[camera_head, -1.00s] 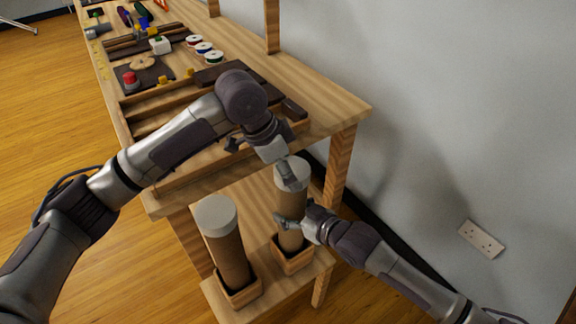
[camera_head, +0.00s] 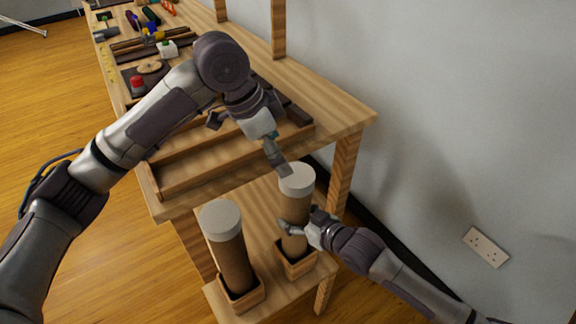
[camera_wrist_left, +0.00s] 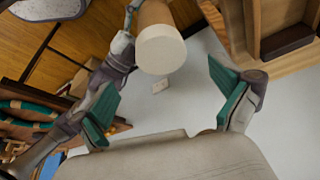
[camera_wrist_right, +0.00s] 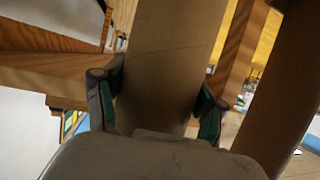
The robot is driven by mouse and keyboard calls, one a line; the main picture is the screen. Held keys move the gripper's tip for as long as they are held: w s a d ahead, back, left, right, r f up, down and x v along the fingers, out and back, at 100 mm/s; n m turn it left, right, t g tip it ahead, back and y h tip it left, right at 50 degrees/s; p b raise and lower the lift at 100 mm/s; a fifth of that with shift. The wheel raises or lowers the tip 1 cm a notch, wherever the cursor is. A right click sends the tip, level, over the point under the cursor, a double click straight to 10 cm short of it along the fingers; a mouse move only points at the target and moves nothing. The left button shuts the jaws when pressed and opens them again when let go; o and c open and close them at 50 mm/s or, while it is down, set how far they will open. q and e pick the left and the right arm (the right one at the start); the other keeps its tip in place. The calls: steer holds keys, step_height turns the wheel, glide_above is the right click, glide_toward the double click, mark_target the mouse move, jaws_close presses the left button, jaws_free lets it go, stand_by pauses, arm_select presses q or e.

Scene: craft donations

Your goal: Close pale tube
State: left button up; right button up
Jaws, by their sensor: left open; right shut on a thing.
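Two brown tubes with pale caps stand in wooden square holders on the low shelf. The right tube (camera_head: 294,208) has a whitish cap (camera_head: 297,179) on its top. My right gripper (camera_head: 291,230) is shut around this tube's body below the cap; the tube also fills the right wrist view (camera_wrist_right: 170,60). The left tube (camera_head: 233,262) has a light grey cap (camera_head: 220,219) on top. My left gripper (camera_head: 279,163) is open and empty, just above and beside the right tube's cap. In the left wrist view that cap (camera_wrist_left: 160,50) lies beyond and between the open fingers.
The wooden workbench (camera_head: 345,112) stands behind the tubes, with a compartmented tray (camera_head: 190,178) at its near end and tools farther back. The holders (camera_head: 297,265) sit on the low shelf (camera_head: 275,295). A wall with a socket (camera_head: 486,247) is at right.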

arm_select(q)
steer(key=v, duration=0.4)
arm_select(e)
steer(key=o, duration=1.8)
steer(key=shift+c, duration=0.2)
steer(key=shift+s+d, duration=0.1)
steer(key=v, duration=1.1)
steer(key=shift+s+d+r, duration=0.15)
steer(key=shift+s+d, duration=0.1)
steer(key=shift+s, duration=0.05)
